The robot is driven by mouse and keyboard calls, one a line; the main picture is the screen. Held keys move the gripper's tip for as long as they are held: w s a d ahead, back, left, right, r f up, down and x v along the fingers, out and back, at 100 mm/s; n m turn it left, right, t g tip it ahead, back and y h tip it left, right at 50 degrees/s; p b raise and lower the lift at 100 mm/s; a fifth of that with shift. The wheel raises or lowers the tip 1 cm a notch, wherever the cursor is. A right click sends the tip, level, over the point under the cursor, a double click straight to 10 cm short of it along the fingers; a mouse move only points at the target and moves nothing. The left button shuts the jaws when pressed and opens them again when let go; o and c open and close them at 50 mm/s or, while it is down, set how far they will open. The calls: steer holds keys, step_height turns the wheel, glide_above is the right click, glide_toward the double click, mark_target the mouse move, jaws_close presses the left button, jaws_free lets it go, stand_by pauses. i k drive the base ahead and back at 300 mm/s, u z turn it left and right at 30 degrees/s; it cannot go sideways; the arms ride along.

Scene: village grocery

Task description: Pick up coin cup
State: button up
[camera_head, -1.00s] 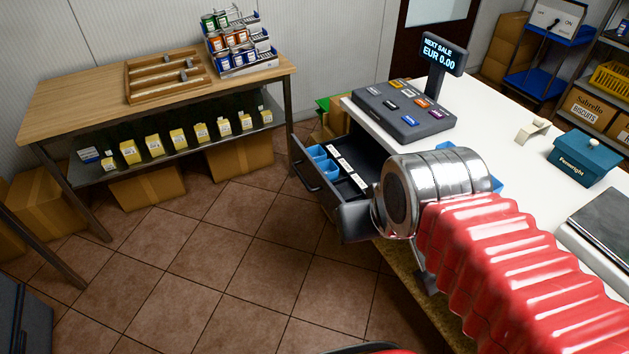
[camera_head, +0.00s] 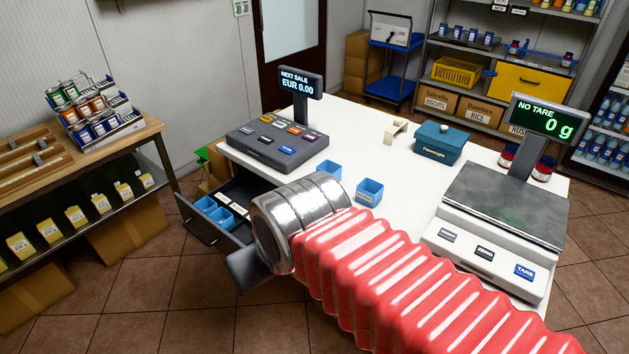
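Two small blue cups stand upright on the white counter: one (camera_head: 328,173) behind my arm and one (camera_head: 369,192) just to its right, with a label on its front. More blue cups (camera_head: 206,205) sit in the open cash drawer (camera_head: 199,229) at the counter's left end. My gripper (camera_head: 250,277) is at the end of my red and silver arm, by the drawer's front right side. Only a dark part of it shows; its fingers cannot be made out. My arm hides part of the drawer and counter.
A dark register keypad (camera_head: 277,139) with a display post (camera_head: 301,88) stands behind the drawer. A teal box (camera_head: 441,143) and a scale (camera_head: 501,219) reading 0 g are to the right on the counter. A wooden side table (camera_head: 68,171) stands left.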

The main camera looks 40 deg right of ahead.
mark_target(329, 166)
steer(key=z, duration=1.05)
